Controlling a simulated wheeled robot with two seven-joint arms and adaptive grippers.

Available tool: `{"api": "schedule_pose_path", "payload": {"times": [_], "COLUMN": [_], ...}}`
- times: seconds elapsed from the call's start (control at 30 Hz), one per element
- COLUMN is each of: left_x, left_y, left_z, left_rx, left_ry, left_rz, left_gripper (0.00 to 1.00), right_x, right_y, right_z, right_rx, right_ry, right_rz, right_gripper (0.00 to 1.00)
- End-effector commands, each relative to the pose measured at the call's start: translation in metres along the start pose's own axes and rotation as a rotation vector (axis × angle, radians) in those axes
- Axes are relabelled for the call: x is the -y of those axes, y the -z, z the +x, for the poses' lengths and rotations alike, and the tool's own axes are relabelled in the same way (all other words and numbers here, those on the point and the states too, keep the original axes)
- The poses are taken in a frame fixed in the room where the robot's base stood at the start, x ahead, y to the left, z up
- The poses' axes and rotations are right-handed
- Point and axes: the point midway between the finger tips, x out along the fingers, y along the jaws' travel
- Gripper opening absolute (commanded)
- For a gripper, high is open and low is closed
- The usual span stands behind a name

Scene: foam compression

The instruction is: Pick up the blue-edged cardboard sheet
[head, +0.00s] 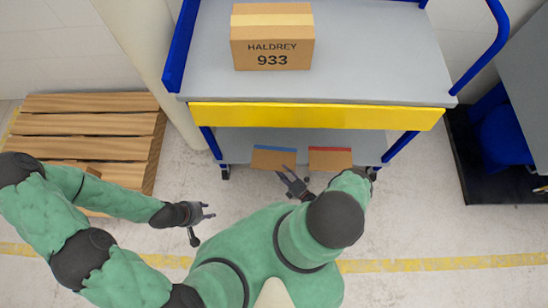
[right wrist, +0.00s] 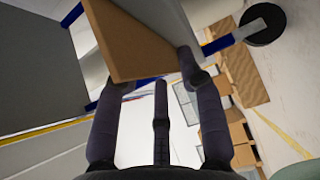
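The blue-edged cardboard sheet (head: 272,160) lies on the lower shelf of the cart, its blue edge at the back. A red-edged cardboard sheet (head: 330,160) lies to its right, with a gap between. My right gripper (head: 293,181) is open at the front right corner of the blue-edged sheet. In the right wrist view a brown cardboard sheet (right wrist: 130,40) reaches between the spread fingers of this gripper (right wrist: 150,75); its coloured edge is not clear there, and I cannot tell whether the fingers touch it. My left gripper (head: 203,215) is open and empty, away from the cart.
The cart's grey top shelf (head: 370,60) and yellow front strip (head: 320,116) overhang the lower shelf (head: 235,140). A cardboard box marked HALDREY 933 (head: 272,38) stands on top. A wooden pallet (head: 90,130) is at the left. Bare floor lies in front.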

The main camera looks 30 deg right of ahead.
Motion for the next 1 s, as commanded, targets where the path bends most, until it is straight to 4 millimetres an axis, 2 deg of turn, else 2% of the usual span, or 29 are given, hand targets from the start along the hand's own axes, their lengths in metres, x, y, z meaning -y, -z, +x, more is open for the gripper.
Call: {"api": "schedule_pose_path", "payload": {"times": [0.1,0.2,0.43,0.47,0.5,0.6,1.0], "left_x": [0.000,0.000,0.000,0.000,0.000,0.000,0.000], "left_y": [0.000,0.000,0.000,0.000,0.000,0.000,0.000], "left_z": [0.001,0.001,0.001,0.001,0.001,0.001,0.001], "left_rx": [0.000,0.000,0.000,0.000,0.000,0.000,0.000], "left_ry": [0.000,0.000,0.000,0.000,0.000,0.000,0.000], "left_rz": [0.000,0.000,0.000,0.000,0.000,0.000,0.000], "left_gripper": [0.40,0.40,0.40,0.40,0.40,0.40,0.40], "right_x": [0.000,0.000,0.000,0.000,0.000,0.000,0.000], "right_y": [0.000,0.000,-0.001,-0.001,-0.001,-0.001,0.000], "right_z": [0.015,0.022,0.023,0.023,0.023,0.023,0.023], "right_rx": [-0.003,-0.001,0.000,0.000,0.000,0.000,0.000], "right_ry": [-0.001,0.000,0.001,0.001,0.001,0.001,0.001], "right_rz": [-0.002,-0.001,-0.001,-0.001,-0.001,-0.001,-0.001], "right_gripper": [0.39,0.39,0.39,0.36,0.24,0.00,0.00]}}
